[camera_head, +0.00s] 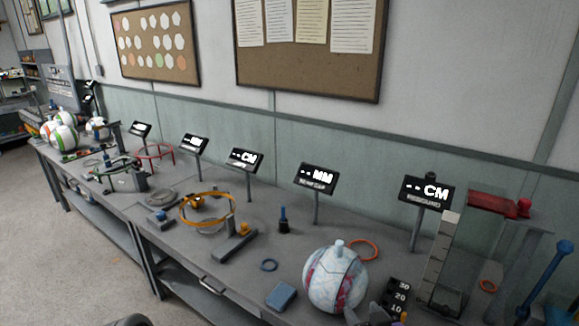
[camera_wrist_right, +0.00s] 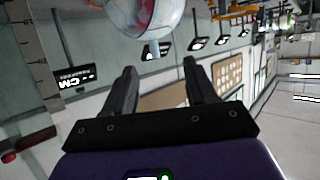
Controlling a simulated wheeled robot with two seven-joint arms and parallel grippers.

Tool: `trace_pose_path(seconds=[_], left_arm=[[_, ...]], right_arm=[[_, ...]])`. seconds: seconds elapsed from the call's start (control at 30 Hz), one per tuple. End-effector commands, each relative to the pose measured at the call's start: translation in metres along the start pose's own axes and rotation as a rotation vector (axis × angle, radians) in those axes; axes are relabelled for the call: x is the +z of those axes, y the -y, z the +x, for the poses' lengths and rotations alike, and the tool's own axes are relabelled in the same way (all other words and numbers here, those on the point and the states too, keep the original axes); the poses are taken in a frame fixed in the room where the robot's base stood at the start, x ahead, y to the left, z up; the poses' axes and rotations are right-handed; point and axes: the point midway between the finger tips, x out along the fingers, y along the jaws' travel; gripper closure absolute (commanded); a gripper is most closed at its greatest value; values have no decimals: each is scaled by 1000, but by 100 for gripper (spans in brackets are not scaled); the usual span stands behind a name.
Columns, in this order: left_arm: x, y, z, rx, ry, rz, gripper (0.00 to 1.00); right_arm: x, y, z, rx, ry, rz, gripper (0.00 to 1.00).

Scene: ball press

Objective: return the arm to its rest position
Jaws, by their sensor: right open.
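My right gripper (camera_wrist_right: 160,65) is open in the right wrist view, with nothing between its two dark fingers. Only a small part of it shows at the bottom edge of the head view, just in front of a white ball with pink and blue patches (camera_head: 335,279). The ball sits on the grey workbench (camera_head: 205,262). It also shows in the wrist view (camera_wrist_right: 145,17), past the fingertips and apparently clear of them. That view is turned upside down. My left gripper is not in view.
Several display screens on posts, one reading CM (camera_head: 427,191), line the back of the bench. A blue block (camera_head: 281,296), an orange ring (camera_head: 363,249), a tall ruled column (camera_head: 441,262) and a red-topped press (camera_head: 497,205) stand near the ball. Bare bench lies left of the block.

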Motion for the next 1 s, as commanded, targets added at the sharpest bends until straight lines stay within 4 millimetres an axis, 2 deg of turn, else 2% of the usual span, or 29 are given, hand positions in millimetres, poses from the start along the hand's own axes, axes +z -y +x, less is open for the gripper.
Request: trace_pose_path(seconds=[0.03, 0.27, 0.37, 0.47, 0.57, 0.7, 0.8, 0.9, 1.0], left_arm=[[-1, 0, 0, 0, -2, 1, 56], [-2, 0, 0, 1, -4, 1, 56], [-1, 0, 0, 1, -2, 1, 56], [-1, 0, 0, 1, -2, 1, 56], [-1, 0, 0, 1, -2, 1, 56], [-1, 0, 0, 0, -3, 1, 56], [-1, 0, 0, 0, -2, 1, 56], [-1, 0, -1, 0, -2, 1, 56], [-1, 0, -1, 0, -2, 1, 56]], right_arm=[[14, 2, 6, -1, 42, 2, 43], [68, 7, 27, -9, 193, 33, 43], [99, 11, 35, -14, 276, 56, 43], [139, 15, 42, -19, 380, 92, 43], [192, 23, 45, -29, 517, 149, 43], [277, 41, 35, -45, 737, 269, 43], [329, 58, 20, -56, 880, 365, 43], [366, 76, 3, -68, 993, 451, 43], [390, 90, -10, -77, 1069, 513, 43]])
